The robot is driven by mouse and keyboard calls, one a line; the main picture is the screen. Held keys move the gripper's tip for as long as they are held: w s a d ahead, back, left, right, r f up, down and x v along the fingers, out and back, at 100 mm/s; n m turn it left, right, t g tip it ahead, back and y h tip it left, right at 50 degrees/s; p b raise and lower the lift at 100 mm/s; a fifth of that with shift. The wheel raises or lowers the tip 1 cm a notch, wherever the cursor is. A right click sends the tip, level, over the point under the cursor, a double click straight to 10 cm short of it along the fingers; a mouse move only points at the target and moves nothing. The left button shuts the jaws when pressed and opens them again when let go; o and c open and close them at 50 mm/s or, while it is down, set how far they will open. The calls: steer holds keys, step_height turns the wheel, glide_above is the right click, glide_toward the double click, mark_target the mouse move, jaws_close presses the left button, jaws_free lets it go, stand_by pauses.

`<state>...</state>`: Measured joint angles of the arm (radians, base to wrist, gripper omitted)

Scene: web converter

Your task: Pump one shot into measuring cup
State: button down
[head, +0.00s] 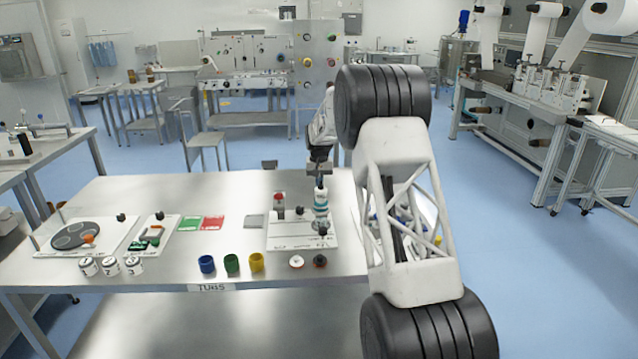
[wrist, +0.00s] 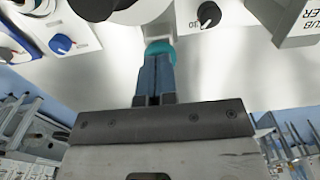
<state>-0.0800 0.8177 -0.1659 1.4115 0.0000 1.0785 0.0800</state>
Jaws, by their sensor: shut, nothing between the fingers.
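My gripper (head: 320,182) is shut and points down over a white bottle with a teal band (head: 321,201) on a white plate (head: 290,243). In the wrist view the shut fingers (wrist: 154,80) end at a teal round part (wrist: 160,48). The fingertips overlap it there; I cannot tell whether they touch it. The fingers and arm hide most of the bottle's top, so the pump head is not clear. I cannot pick out the measuring cup for certain.
The steel table (head: 170,262) also holds a blue cup (head: 207,264), a green cup (head: 232,263), a yellow cup (head: 257,262) and several white jars (head: 110,266). A red-topped part (head: 280,203) stands left of the bottle.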

steer(key=shift+r, duration=2.2)
steer(key=shift+r, duration=0.1)
steer(key=shift+r, duration=2.9)
